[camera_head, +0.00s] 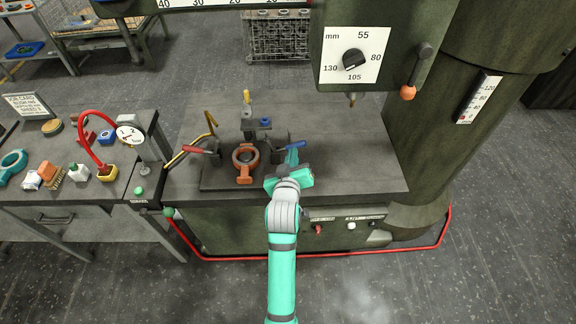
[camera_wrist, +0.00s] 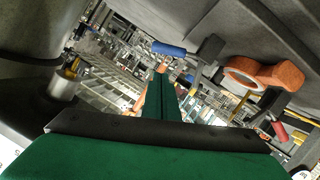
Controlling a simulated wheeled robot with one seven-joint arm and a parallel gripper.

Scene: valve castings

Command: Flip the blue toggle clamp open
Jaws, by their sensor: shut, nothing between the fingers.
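The blue toggle clamp's handle (camera_head: 298,144) shows at the right of the fixture plate in the head view, partly hidden by my gripper. In the wrist view, its blue handle (camera_wrist: 168,48) lies just beyond my fingertips, joined to a dark clamp body (camera_wrist: 208,50). My gripper (camera_head: 291,157) is shut and empty, close beside the blue handle; its fingers (camera_wrist: 161,72) show pressed together in the wrist view. I cannot tell whether they touch the handle. An orange ring-shaped casting (camera_head: 245,163) sits on the dark fixture plate (camera_head: 217,180), left of my gripper.
A red-handled clamp (camera_head: 201,150) stands left of the casting, and a yellow-handled one (camera_head: 247,98) behind it. The drill head (camera_head: 352,70) overhangs the back right. A side bench (camera_head: 105,212) with a gauge (camera_head: 130,134) and small items stands left. The worktable's right part (camera_head: 365,168) is clear.

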